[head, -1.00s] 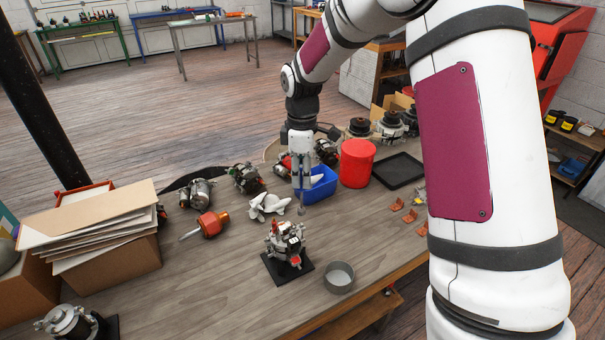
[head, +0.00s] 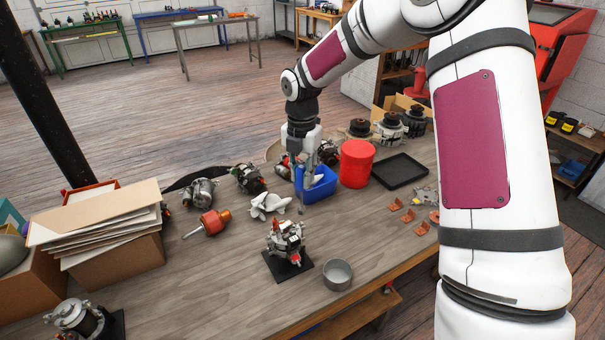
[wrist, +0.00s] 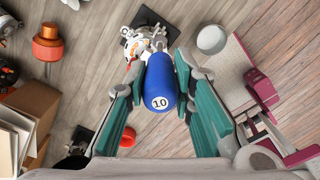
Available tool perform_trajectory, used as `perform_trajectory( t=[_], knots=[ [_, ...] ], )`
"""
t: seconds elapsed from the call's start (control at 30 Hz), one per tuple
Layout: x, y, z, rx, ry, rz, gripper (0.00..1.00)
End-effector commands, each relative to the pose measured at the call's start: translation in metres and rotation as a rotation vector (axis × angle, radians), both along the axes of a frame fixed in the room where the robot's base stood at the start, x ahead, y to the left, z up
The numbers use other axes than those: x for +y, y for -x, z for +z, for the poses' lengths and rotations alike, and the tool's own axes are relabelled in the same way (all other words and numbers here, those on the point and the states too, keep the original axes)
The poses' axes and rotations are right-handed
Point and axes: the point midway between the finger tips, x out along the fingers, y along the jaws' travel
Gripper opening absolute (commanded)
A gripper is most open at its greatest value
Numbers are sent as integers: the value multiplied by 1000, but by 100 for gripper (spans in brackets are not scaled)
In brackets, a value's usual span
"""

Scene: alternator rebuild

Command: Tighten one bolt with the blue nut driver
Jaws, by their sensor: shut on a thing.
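My gripper (wrist: 160,90) is shut on the blue nut driver (wrist: 160,80), whose round handle end, marked 10, faces the wrist camera. In the head view my gripper (head: 302,180) stands above the bench behind the alternator (head: 286,237), with a thin shaft hanging below it. The alternator sits on a black base plate (head: 276,268). In the wrist view the alternator (wrist: 137,45) lies just beyond the driver, which hides part of it. The driver's tip is hidden in the wrist view, and I cannot make out the bolt.
A grey round cup (head: 337,275) stands right of the alternator. A blue bin (head: 322,187), red container (head: 356,163) and black tray (head: 400,171) stand behind. Bare bench lies in front.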

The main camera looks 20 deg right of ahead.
Motion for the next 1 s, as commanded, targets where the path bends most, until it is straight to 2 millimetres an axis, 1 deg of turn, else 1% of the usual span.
perform_trajectory(
  t=[0.03,0.13,0.47,1.0],
  knots=[
    [0,0,0,1,-1,39,0],
    [0,0,0,1,1,79,0],
    [0,0,-1,1,1,81,0],
    [0,0,-23,1,0,80,0]
  ],
)
